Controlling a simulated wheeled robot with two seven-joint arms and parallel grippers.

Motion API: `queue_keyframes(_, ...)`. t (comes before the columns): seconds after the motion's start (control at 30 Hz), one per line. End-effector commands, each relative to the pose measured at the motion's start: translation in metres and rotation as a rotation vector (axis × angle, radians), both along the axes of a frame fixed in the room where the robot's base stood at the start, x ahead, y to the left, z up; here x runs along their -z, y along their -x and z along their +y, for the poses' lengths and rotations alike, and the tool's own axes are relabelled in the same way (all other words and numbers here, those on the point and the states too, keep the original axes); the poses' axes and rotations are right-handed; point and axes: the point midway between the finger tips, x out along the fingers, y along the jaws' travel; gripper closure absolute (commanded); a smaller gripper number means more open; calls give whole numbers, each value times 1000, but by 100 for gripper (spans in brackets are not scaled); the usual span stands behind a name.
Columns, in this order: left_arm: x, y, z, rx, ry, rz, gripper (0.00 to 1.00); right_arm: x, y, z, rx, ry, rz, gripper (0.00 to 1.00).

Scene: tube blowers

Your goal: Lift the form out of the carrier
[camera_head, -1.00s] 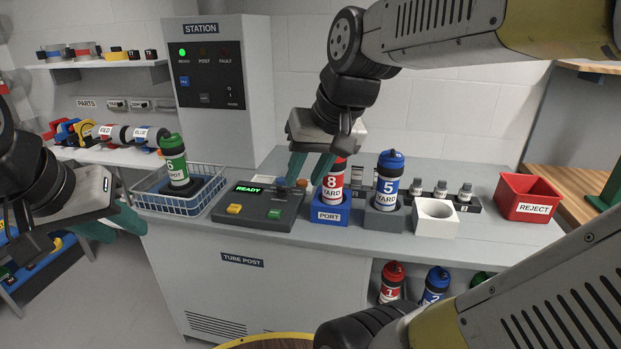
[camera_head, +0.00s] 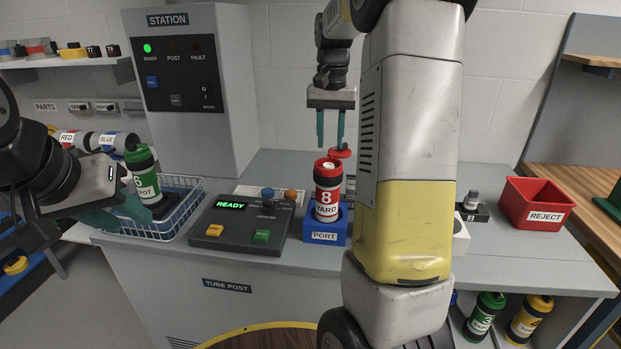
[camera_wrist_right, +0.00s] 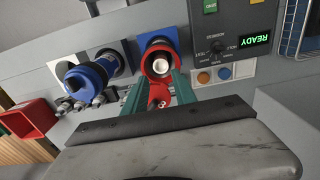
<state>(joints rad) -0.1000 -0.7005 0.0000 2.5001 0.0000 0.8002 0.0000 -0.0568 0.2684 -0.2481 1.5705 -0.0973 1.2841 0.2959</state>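The red carrier (camera_head: 327,192), marked 8 YARD, stands upright in the blue PORT holder (camera_head: 325,233). In the right wrist view its top (camera_wrist_right: 158,60) is open, with a round white thing inside, likely the form (camera_wrist_right: 160,68). A red lid (camera_head: 340,153) is swung back on its far side; it also shows in the right wrist view (camera_wrist_right: 158,95). My right gripper (camera_head: 331,145) points down above and just behind the carrier, its teal fingers apart with nothing clearly held.
A green carrier (camera_head: 143,178) leans in the wire basket (camera_head: 190,214). The control panel (camera_head: 240,224) reads READY. My right arm hides the counter right of the port; a blue carrier (camera_wrist_right: 85,80) shows there in the wrist view. A red REJECT bin (camera_head: 537,203) stands far right.

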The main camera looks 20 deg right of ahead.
Motion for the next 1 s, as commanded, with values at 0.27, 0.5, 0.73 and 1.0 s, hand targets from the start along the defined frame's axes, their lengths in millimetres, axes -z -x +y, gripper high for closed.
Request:
queue_keyframes(0.27, 0, 0, 0, 0, 0, 0, 64, 39, 2, 3, -1, -1, 3, 67)
queue_keyframes(0.5, 0, 0, 0, 0, 0, 0, 64, 58, 1, 3, -1, -1, -2, 67)
queue_keyframes(0.73, 0, 0, 0, 0, 0, 0, 64, 58, 1, 3, -1, -1, -2, 77)
queue_keyframes(1.0, 0, 0, 0, 0, 0, 0, 64, 58, 1, 3, -1, -1, -2, 100)
